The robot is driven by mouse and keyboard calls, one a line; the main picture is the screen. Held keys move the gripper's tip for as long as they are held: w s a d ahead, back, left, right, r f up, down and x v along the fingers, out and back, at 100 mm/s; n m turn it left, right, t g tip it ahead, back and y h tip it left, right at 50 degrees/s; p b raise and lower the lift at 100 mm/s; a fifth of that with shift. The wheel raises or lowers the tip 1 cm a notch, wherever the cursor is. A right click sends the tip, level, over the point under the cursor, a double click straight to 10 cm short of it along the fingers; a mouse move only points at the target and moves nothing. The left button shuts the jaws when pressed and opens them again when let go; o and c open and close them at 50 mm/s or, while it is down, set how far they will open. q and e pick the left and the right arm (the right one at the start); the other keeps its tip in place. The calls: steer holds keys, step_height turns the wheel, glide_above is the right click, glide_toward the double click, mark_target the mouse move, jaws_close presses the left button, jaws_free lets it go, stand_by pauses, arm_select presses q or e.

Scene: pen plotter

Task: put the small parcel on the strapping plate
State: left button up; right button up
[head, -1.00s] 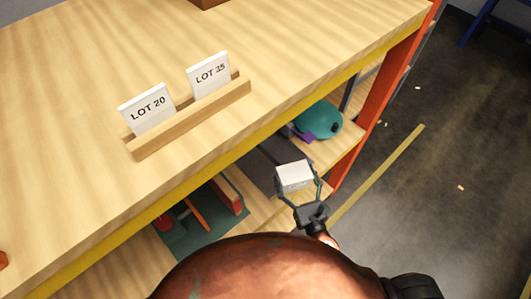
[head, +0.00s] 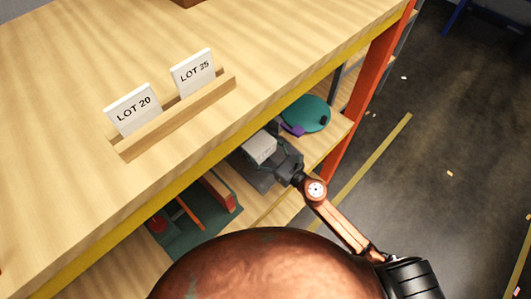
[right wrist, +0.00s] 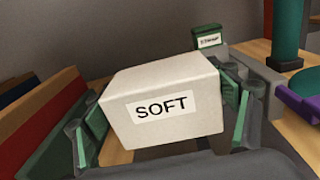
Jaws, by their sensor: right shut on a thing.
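The small parcel is a white box (head: 259,149) labelled SOFT, which shows large in the right wrist view (right wrist: 160,105). My right gripper (head: 270,153) is shut on it, with green finger pads at its left and right sides in the wrist view. It holds the parcel inside the shelf bay under the worktop. A dark grey plate (head: 257,179), which looks like the strapping plate, lies below and around the parcel, partly hidden by it. A small green sign (right wrist: 208,38), seemingly reading STRAP, stands behind the parcel. I cannot tell whether the parcel touches the plate. My left gripper is not in view.
A teal round thing (head: 305,112) and a purple piece (head: 293,130) lie beyond. A green mat (head: 190,240) with red parts lies nearer. An orange post (head: 362,95) stands right.

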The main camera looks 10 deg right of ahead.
steer(key=w+f, duration=0.1)
steer(key=d+f+b, duration=0.1)
steer(key=f, duration=0.1)
steer(key=w+d+f+b, duration=0.1)
steer(key=f, duration=0.1)
steer(key=shift+w+d, duration=0.25)
steer(key=shift+w, duration=0.05)
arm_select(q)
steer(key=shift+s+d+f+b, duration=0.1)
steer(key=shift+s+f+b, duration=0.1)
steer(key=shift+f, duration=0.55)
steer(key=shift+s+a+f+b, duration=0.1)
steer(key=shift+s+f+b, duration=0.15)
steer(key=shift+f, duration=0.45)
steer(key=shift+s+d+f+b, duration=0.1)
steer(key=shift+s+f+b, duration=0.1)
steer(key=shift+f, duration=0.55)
arm_select(e)
steer(key=shift+w+d+f, duration=0.1)
steer(key=shift+f, duration=1.5)
steer(key=shift+f, duration=0.2)
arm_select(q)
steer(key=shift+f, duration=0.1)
arm_select(e)
steer(key=o, duration=1.4)
steer(key=shift+o, duration=0.2)
steer(key=shift+r, duration=0.1)
